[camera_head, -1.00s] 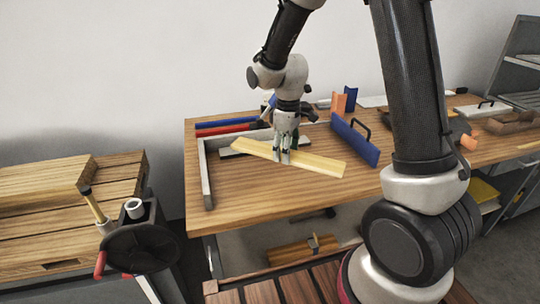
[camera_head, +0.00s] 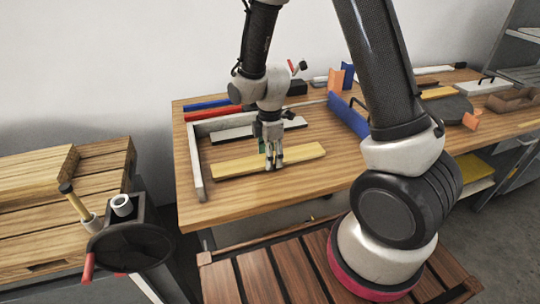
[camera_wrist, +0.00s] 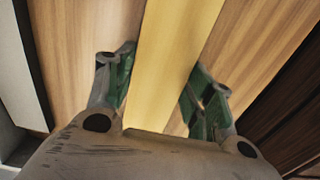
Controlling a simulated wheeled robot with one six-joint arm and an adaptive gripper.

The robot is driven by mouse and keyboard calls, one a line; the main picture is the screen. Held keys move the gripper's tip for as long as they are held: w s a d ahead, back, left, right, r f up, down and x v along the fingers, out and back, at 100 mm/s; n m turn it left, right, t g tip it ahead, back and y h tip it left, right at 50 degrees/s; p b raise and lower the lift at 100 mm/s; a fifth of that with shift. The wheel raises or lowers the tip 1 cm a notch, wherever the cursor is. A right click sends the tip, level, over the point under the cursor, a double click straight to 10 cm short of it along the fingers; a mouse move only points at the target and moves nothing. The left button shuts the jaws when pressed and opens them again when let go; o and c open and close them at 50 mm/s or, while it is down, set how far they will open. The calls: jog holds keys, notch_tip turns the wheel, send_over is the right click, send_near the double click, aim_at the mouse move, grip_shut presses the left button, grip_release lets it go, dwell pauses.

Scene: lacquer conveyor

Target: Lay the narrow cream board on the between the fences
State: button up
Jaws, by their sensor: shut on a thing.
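The narrow cream board (camera_head: 232,167) is a long, pale yellow strip at or just above the wooden table, roughly along its front edge; whether it touches the table I cannot tell. My gripper (camera_head: 273,167) points down and is shut on the board near its middle. In the wrist view, the board (camera_wrist: 178,60) runs between the green fingers (camera_wrist: 160,95). A pale fence (camera_head: 196,165) runs front to back just beyond the board's left end. It meets another pale fence (camera_head: 215,124) along the back. The board lies in front of that back fence, inside the corner.
A dark strip with a light top (camera_head: 235,135) lies behind the board. Blue (camera_head: 212,104) and red (camera_head: 211,114) bars lie farther back. A blue upright piece (camera_head: 347,115) stands to the right. The table (camera_head: 240,199) is bare in front.

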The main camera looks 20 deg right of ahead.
jog(key=shift+f, duration=0.25)
jog(key=o, duration=1.2)
jog(key=shift+c, duration=0.2)
notch_tip(320, 180, up, 11)
jog(key=s+d+r+m+t, duration=0.1)
jog(key=s+d+r+m, duration=0.25)
jog(key=r, duration=0.25)
jog(key=s+d+r+m+t, duration=0.1)
jog(key=s+d+r+m, duration=0.25)
jog(key=d+r, duration=0.2)
jog(key=s+d+r+m+t, duration=0.1)
jog(key=s+d+r+m, duration=0.2)
jog(key=s+m, duration=0.2)
jog(key=s+d+r+m+t, duration=0.1)
jog(key=s+d+r+m, duration=0.2)
jog(key=s+m, duration=0.3)
jog(key=shift+s+r, duration=0.25)
jog(key=shift+s, duration=0.3)
